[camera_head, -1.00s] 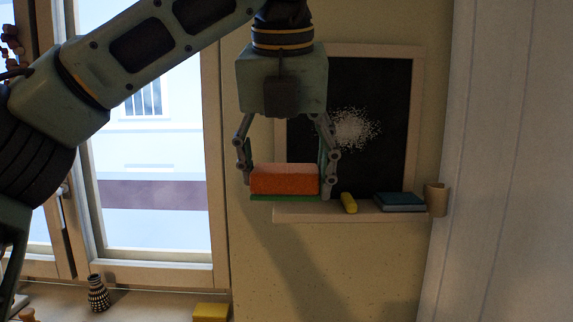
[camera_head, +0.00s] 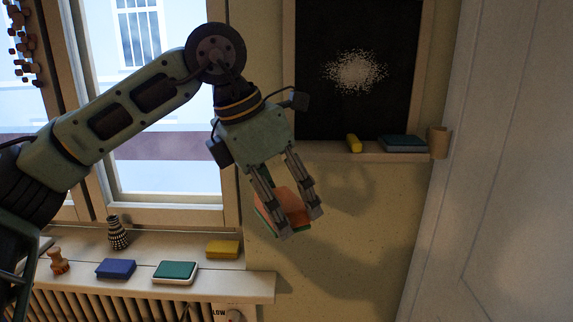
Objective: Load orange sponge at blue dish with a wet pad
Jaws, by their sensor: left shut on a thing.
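My left gripper (camera_head: 299,222) is shut on the orange sponge (camera_head: 292,206), which has a green side and is held tilted in the air in front of the wall below the chalkboard ledge. The fingers hide part of it. A flat blue-teal block or dish (camera_head: 402,143) lies on the ledge at the right. A flat blue piece (camera_head: 115,268) lies on the windowsill, left of a white-rimmed dish with a green top (camera_head: 175,271). I cannot tell from their looks which holds a wet pad. My right gripper is not in view.
The chalkboard (camera_head: 355,110) has a white smudge. A yellow piece (camera_head: 353,143) and a tan cup (camera_head: 438,142) are on its ledge (camera_head: 340,153). A yellow block (camera_head: 223,248), a patterned vase (camera_head: 117,233) and a wooden figure (camera_head: 58,261) stand on the sill. A radiator is below.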

